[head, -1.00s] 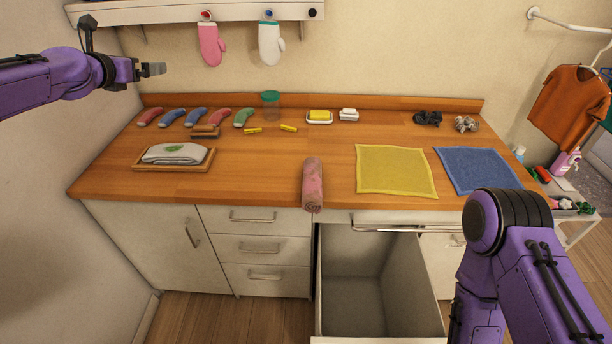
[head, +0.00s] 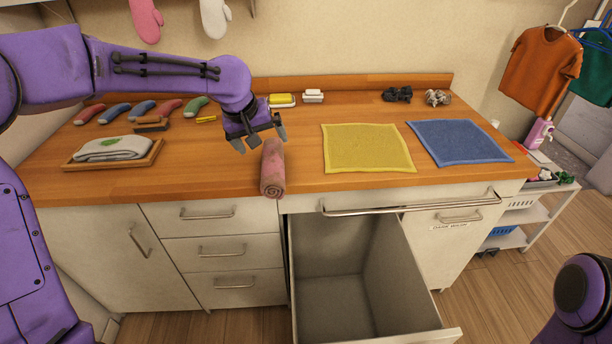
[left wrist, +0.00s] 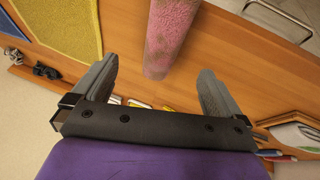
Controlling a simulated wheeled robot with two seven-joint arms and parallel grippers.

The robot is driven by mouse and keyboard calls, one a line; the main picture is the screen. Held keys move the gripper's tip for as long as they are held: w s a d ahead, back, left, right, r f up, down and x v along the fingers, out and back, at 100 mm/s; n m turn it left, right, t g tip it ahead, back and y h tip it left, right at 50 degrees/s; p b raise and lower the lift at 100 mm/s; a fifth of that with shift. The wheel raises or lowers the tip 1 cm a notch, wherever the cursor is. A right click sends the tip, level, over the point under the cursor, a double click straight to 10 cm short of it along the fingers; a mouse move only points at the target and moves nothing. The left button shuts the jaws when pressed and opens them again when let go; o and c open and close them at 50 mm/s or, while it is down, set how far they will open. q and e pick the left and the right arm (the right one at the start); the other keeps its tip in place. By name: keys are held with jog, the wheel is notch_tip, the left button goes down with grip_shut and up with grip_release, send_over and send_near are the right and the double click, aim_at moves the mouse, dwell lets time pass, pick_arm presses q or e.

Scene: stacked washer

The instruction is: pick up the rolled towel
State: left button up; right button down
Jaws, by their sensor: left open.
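The rolled towel (head: 272,169) is pink and lies on the wooden counter, its rolled end at the front edge. My left gripper (head: 261,143) is open just above the towel's far end. In the left wrist view the towel (left wrist: 169,40) shows at the top, ahead of and between the spread fingers of my left gripper (left wrist: 160,85). The towel is not gripped. My right gripper is not in view.
An open drawer (head: 440,337) juts out below the counter, right of the towel. A yellow cloth (head: 367,148) and a blue cloth (head: 459,142) lie flat to the right. A wooden tray (head: 75,164) with a folded towel sits left. Bare counter surrounds the rolled towel.

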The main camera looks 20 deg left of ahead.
aim_at(269, 157)
pick_arm(q)
jog(key=p+x, duration=0.1)
jog(key=x, duration=0.8)
jog(key=shift+s+a+f, duration=0.1)
jog(key=shift+a+f, duration=0.05)
jog(key=shift+f, duration=0.15)
jog(key=shift+w+a+f, duration=0.15)
jog(key=shift+w+f, duration=0.1)
jog(key=shift+f, duration=0.2)
jog(key=shift+r, duration=0.1)
jog(key=c, duration=1.1)
